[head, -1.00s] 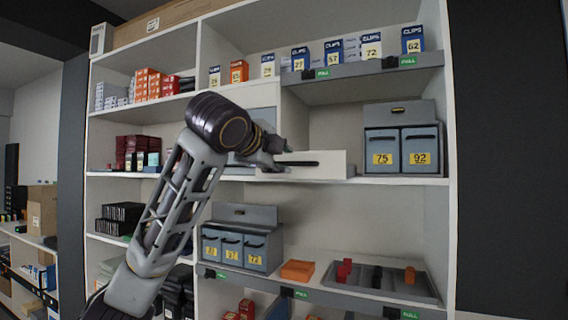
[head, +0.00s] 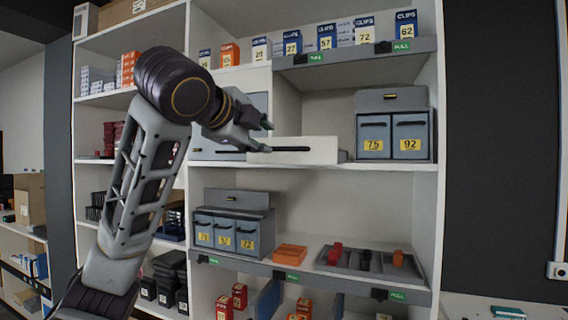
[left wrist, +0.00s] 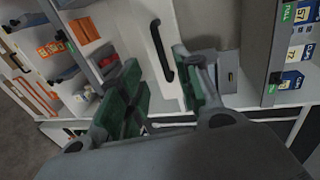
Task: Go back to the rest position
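My left gripper (head: 262,136) is in front of the middle shelf, left of centre in the head view. In the left wrist view its two green-padded fingers (left wrist: 160,98) stand apart with nothing between them. A white drawer front (head: 306,150) with a black handle juts out just beyond the fingertips in the head view. The same drawer (left wrist: 146,40) and its black handle (left wrist: 161,50) show beyond the fingers in the left wrist view, apart from them. My right gripper is not in view.
The shelf unit holds two grey bins (head: 394,136) labelled 75 and 92, small grey bins (head: 224,232), an orange box (head: 289,254) and a dark tray (head: 366,262). Boxes of clips (head: 327,36) line the top shelf. A dark wall (head: 500,150) is on the right.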

